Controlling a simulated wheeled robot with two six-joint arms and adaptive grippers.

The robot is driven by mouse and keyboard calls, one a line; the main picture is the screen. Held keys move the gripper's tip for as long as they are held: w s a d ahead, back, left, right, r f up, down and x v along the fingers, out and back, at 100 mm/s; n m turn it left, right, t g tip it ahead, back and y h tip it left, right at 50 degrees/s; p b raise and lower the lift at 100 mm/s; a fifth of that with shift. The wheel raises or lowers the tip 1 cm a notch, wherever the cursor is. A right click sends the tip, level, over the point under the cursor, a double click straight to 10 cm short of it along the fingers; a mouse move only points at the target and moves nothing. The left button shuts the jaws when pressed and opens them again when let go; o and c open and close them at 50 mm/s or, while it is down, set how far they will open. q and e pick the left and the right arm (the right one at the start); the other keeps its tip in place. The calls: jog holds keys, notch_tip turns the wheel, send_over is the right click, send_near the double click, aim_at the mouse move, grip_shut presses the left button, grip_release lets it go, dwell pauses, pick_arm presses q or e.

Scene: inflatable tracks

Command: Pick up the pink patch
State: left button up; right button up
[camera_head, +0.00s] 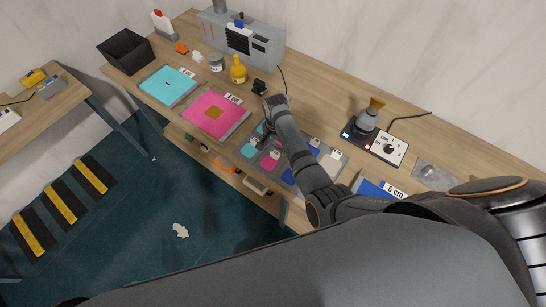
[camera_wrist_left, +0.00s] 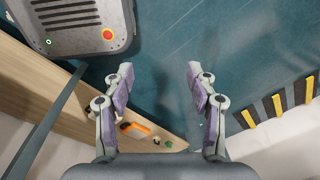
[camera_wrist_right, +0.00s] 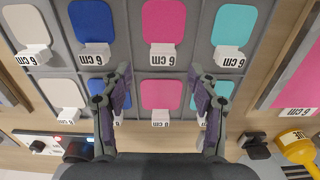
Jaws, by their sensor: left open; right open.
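In the right wrist view, a pink patch (camera_wrist_right: 161,94) lies in the row of a grey tray (camera_wrist_right: 135,59) nearer the bottom, with a white size label at its edge. Another pink patch (camera_wrist_right: 164,20) lies in the other row; it also shows in the head view (camera_head: 269,163). My right gripper (camera_wrist_right: 159,75) is open and empty above the tray, its fingers on either side of the first pink patch. In the head view my right arm covers part of the tray. My left gripper (camera_wrist_left: 160,69) is open and empty, with floor behind it.
White (camera_wrist_right: 61,93), blue (camera_wrist_right: 91,21) and teal (camera_wrist_right: 234,23) patches share the tray. A large pink sheet (camera_head: 203,122) and a large teal sheet (camera_head: 168,85) lie to its left. A yellow bottle (camera_head: 238,72) and a control box with a dial (camera_head: 389,149) stand on the bench.

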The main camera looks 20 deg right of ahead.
aim_at(276, 152)
pick_arm(q)
jog(key=w, duration=0.6)
pick_arm(e)
jog(key=f, duration=0.1)
jog(key=w+f, duration=0.1)
jog(key=shift+w+d+f, duration=0.1)
jog(key=shift+f, duration=0.2)
jog(key=f+b, duration=0.1)
jog(key=b, duration=0.1)
jog(key=f+b, duration=0.1)
jog(key=f, duration=0.1)
jog(key=shift+s+d+b, duration=0.1)
jog(key=shift+s+b, duration=0.1)
jog(key=shift+b, duration=0.2)
jog(key=shift+f+b, duration=0.45)
jog(key=shift+b, duration=0.05)
jog(key=shift+w+r, duration=0.1)
jog(key=shift+r, duration=0.05)
jog(key=c, duration=1)
pick_arm(q)
jog(key=f, duration=0.1)
jog(key=s+f, duration=0.1)
jog(key=f, duration=0.1)
jog(key=s+f, duration=0.1)
jog(key=shift+s+f, duration=0.15)
pick_arm(e)
jog(key=shift+c, duration=0.2)
jog(key=shift+r, duration=0.1)
